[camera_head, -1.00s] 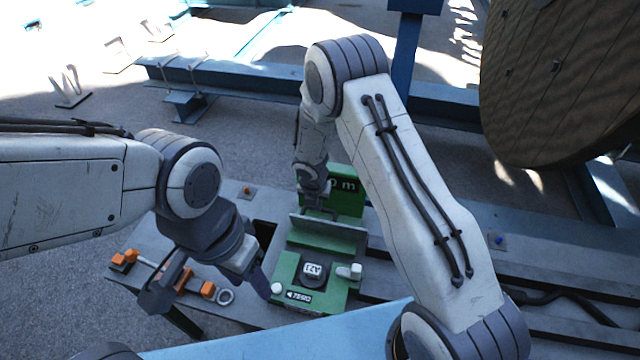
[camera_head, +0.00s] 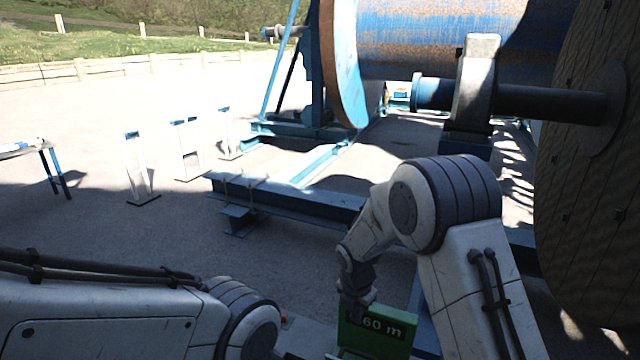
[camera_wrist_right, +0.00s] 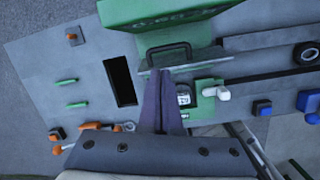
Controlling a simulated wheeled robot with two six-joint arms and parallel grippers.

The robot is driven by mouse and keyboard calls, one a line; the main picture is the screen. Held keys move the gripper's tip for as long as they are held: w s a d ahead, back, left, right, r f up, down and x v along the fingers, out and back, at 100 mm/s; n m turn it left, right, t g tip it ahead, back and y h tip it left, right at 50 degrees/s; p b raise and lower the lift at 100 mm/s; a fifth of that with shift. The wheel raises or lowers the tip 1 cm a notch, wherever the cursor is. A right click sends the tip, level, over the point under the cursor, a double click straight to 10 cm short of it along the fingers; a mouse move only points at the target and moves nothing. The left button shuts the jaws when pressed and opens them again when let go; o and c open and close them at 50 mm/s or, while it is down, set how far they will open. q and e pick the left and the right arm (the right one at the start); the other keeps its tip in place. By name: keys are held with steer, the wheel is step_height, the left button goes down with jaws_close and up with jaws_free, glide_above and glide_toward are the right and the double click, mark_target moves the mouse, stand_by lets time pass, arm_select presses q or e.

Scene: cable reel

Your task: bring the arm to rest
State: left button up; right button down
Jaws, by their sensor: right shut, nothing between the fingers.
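My right arm is bent at the elbow in the head view, its forearm hanging down to the right gripper (camera_head: 356,305) beside the green "60 m" sign (camera_head: 382,333). The fingertips are hard to make out there. In the right wrist view the right gripper (camera_wrist_right: 164,78) is shut and empty, its dark fingers over the bench near a black handle (camera_wrist_right: 168,50). The green counter unit (camera_wrist_right: 203,104) is just right of the fingers and partly hidden by them. My left arm enters the head view at lower left; its gripper is out of the picture.
A grey bench (camera_wrist_right: 60,92) carries a dark slot, green pegs and orange-handled tools at left, and blue knobs (camera_wrist_right: 262,107) at right. A large reel (camera_head: 590,170) stands close on the right. Blue steel beams (camera_head: 290,200) lie behind the arm. Open paving (camera_head: 90,230) is at left.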

steer(key=s+a+r+m+b, duration=0.25)
steer(key=s+m, duration=0.25)
steer(key=s, duration=0.3)
steer(key=s+a+r+m+b, duration=0.25)
steer(key=s+a+m, duration=0.2)
steer(key=s, duration=0.35)
steer(key=s+d+m+g+y+b, duration=0.1)
steer(key=s+m+g+b, duration=0.1)
steer(key=s+m, duration=0.9)
steer(key=s+b, duration=0.1)
steer(key=s, duration=0.4)
steer(key=shift+s+d+y, duration=0.2)
steer(key=shift+d+y, duration=0.15)
steer(key=shift+y, duration=0.05)
steer(key=shift+a, duration=0.1)
